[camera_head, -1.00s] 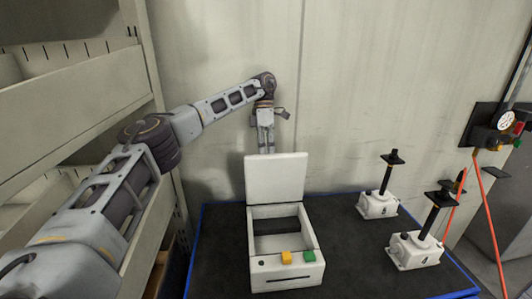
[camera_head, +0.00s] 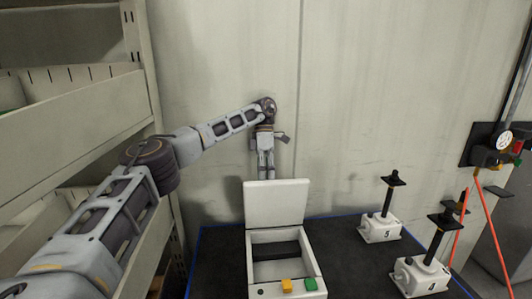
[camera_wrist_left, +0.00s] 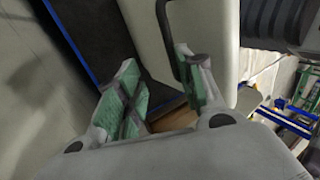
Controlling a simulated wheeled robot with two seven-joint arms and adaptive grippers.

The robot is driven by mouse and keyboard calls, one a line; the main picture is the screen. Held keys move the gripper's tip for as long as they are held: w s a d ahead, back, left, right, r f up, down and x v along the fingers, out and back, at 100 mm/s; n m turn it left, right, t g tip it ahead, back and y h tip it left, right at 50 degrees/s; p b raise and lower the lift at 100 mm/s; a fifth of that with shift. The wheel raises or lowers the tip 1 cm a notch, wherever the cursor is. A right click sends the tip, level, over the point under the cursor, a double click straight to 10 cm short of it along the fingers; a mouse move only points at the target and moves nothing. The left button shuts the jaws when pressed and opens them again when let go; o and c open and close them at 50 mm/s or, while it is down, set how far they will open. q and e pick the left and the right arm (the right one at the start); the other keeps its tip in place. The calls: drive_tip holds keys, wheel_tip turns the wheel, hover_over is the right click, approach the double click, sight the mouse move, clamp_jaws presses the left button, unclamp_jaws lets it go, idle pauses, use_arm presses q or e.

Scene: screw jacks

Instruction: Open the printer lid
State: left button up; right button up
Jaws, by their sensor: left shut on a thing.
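The white printer (camera_head: 308,240) stands on a dark table with its lid (camera_head: 276,204) raised roughly upright at the back, so the dark opening shows. A yellow button (camera_head: 286,286) and a green button (camera_head: 310,284) sit on its front. My left gripper (camera_head: 266,177) hangs down behind the lid in the head view; its fingertips are partly hidden by the lid's top edge. In the left wrist view, the green-padded fingers of my left gripper (camera_wrist_left: 163,82) stand either side of a pale panel (camera_wrist_left: 148,40), shut on the lid. My right gripper is not in view.
Two white screw jacks, marked 5 (camera_head: 380,229) and 4 (camera_head: 422,276), stand right of the printer. A shelf (camera_head: 75,110) is at left and a pale wall (camera_head: 380,90) behind. A gauge fixture (camera_head: 495,150) with orange hoses is at right. Dark tabletop (camera_head: 338,235) is clear beside the printer.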

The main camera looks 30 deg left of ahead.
use_arm(q)
wheel_tip(320, 180, up, 10)
drive_tip(key=shift+s+f, duration=0.15)
idle(1.3)
drive_tip(key=shift+d, duration=0.1)
idle(0.4)
idle(0.4)
